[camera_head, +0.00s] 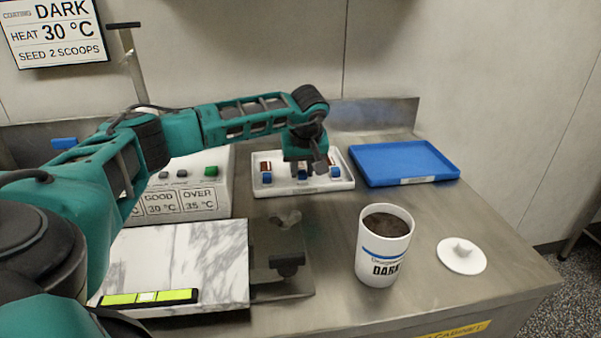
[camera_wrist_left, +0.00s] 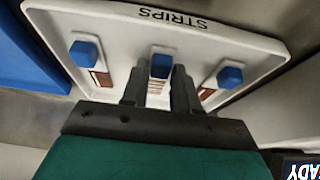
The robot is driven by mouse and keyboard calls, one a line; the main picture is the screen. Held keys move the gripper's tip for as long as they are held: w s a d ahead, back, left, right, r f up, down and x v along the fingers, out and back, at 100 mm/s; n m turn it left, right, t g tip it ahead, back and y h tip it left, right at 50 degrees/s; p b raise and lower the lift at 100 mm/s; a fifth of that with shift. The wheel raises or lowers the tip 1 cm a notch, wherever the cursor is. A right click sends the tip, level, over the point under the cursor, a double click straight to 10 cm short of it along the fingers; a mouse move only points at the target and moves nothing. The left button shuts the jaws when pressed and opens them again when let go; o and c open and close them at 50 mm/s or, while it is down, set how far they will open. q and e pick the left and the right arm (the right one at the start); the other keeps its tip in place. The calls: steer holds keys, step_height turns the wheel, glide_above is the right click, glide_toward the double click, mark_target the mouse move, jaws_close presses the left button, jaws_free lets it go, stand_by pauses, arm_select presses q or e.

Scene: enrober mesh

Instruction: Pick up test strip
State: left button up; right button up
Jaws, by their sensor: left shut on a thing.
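A white tray (camera_wrist_left: 210,38) labelled STRIPS holds three test strips with blue ends. In the head view the tray (camera_head: 343,184) sits at the back middle of the steel counter. My left gripper (camera_wrist_left: 161,85) points down over the tray and is shut on the middle test strip (camera_wrist_left: 160,62), at its blue end. One strip (camera_wrist_left: 84,52) lies on either side of it, the other being a strip (camera_wrist_left: 230,76) at the right of the wrist view. In the head view my left gripper (camera_head: 303,165) partly hides the middle strip. My right gripper is not in view.
A blue tray (camera_head: 455,166) stands right of the strips tray. A tub marked DARK (camera_head: 372,268) stands in front, beside a white lid (camera_head: 462,262). A marble slab (camera_head: 215,255) with a yellow level (camera_head: 130,299) lies front left. A box with buttons (camera_head: 222,190) stands behind it.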

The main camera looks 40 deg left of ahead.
arm_select(q)
jaws_close()
steer(key=shift+r, duration=0.15)
